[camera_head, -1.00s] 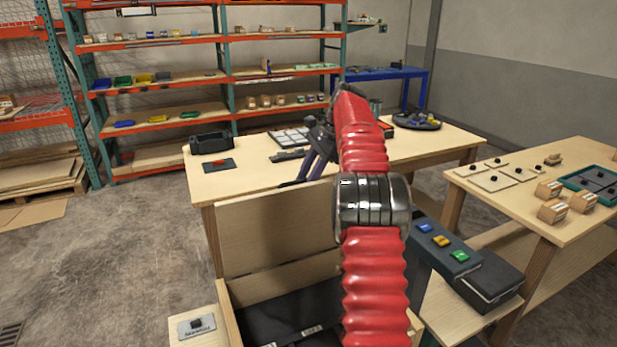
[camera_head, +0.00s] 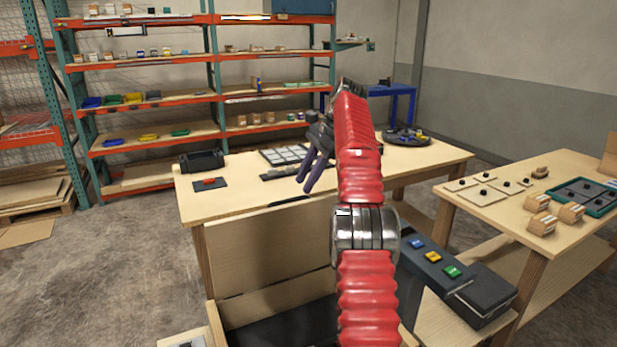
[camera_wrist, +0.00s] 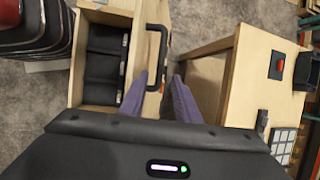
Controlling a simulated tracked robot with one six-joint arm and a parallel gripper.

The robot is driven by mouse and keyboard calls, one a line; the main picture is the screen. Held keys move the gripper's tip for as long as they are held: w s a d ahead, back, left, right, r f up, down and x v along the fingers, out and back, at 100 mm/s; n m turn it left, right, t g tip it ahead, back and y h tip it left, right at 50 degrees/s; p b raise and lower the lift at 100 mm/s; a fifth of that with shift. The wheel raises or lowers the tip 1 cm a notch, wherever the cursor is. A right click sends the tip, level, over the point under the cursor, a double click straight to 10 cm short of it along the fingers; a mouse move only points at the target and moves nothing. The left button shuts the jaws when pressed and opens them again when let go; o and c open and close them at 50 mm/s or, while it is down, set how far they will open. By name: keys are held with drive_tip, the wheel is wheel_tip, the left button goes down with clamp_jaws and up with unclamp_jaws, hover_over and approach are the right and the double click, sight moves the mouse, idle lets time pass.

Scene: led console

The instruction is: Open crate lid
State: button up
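The wooden crate (camera_head: 216,332) stands in front of the long table, its dark inside partly hidden by my arm. Its lid (camera_head: 265,250) is raised, standing up along the crate's far side. In the wrist view the crate (camera_wrist: 88,55) shows from above with black compartments, and a black handle (camera_wrist: 163,45) projects from the lid side. My gripper (camera_wrist: 169,90) has two purple fingers spread apart with a gap between them. The left finger is close to the handle; I cannot tell whether they touch. In the head view my gripper (camera_head: 316,172) is above and beyond the lid.
A console with blue, yellow and green buttons (camera_head: 436,257) is right of the crate. The long table (camera_head: 230,205) behind holds a red button plate (camera_head: 209,183) and a keypad (camera_head: 283,154). A second table (camera_head: 480,215) is at right. Open floor lies at left.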

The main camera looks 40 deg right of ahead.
drive_tip(key=shift+s+d+r, duration=0.1)
drive_tip(key=shift+s+r, duration=0.05)
drive_tip(key=shift+r, duration=0.15)
drive_tip(key=shift+c, duration=0.2)
